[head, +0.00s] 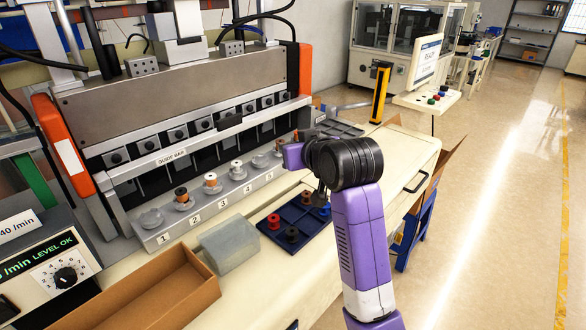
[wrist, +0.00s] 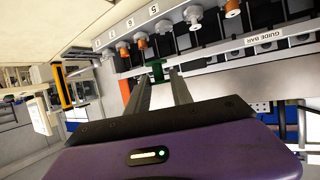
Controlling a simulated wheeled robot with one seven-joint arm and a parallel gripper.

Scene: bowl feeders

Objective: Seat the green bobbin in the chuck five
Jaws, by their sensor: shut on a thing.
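The green bobbin (wrist: 157,69) is held between the fingertips of my gripper (wrist: 158,75) in the wrist view, off the chuck row. In the head view my purple hand (head: 294,155) is at the far right end of the row and hides the bobbin and fingertips. The chuck five (head: 260,160) looks empty, just left of the hand. In the wrist view chuck five (wrist: 163,27) shows beyond the bobbin, apart from it. The chuck four (head: 237,170) beside it carries a white-topped bobbin, and more bobbins stand on both sides.
A blue tray (head: 268,236) with several bobbins lies in front of the row, below my arm. A grey block (head: 228,243) and an open cardboard box (head: 150,290) are to the left. The guide bar (head: 180,152) runs behind the chucks.

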